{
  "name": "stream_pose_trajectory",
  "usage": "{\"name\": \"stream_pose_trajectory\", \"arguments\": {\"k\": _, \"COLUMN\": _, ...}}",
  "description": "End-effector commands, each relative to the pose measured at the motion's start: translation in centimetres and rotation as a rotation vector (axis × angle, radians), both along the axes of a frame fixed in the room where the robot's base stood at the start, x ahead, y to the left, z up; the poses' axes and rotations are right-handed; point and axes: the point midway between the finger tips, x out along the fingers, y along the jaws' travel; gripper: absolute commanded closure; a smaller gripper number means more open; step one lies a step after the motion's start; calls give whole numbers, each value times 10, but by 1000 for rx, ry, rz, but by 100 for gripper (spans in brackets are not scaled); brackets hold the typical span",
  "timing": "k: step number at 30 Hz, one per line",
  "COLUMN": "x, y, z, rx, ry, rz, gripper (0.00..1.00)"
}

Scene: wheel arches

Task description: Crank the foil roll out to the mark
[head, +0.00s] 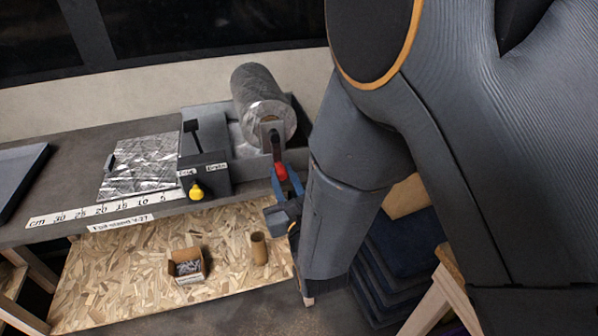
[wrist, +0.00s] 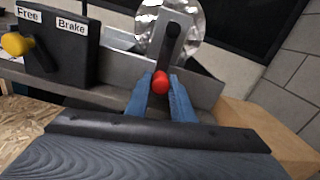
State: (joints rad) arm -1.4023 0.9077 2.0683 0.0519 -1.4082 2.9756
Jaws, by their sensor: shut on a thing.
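The foil roll (head: 262,100) sits in a grey cradle at the back of the bench. A crinkled silver foil sheet (head: 145,165) lies flat to its left, its left edge close to the 20 on the white cm scale (head: 95,209). A small dark piece (head: 109,163) is at that edge; I cannot tell whether it is the mark. The dark crank arm (wrist: 172,42) hangs down from the roll's end, with a red knob (wrist: 160,82) at its bottom. My gripper (wrist: 162,88) is shut on the red knob, a blue finger on each side. It also shows in the head view (head: 281,180).
A dark box labelled Free and Brake (wrist: 72,48) has a yellow-knobbed lever (wrist: 17,44) on the Free side. Below the bench, a chipboard shelf (head: 120,270) holds a small cardboard box (head: 187,267) and a brown tube (head: 259,248). Dark folded stacks (head: 395,270) stand at right.

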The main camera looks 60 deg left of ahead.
Motion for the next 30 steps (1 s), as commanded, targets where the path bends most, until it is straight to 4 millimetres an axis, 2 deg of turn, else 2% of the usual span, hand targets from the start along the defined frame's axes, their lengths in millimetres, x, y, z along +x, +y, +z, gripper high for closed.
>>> {"name": "stream_pose_trajectory", "arguments": {"k": 6, "x": -11, "y": 1, "z": -2, "rx": 2, "ry": 35, "rz": 2, "gripper": 100}}
{"name": "stream_pose_trajectory", "arguments": {"k": 17, "x": -14, "y": 1, "z": -3, "rx": 1, "ry": 39, "rz": 7, "gripper": 100}}
{"name": "stream_pose_trajectory", "arguments": {"k": 18, "x": -14, "y": 1, "z": -3, "rx": 0, "ry": 39, "rz": 7, "gripper": 77}}
{"name": "stream_pose_trajectory", "arguments": {"k": 21, "x": -14, "y": 1, "z": -3, "rx": 1, "ry": 39, "rz": 6, "gripper": 60}}
{"name": "stream_pose_trajectory", "arguments": {"k": 30, "x": -11, "y": 0, "z": -1, "rx": 5, "ry": 37, "rz": 3, "gripper": 60}}
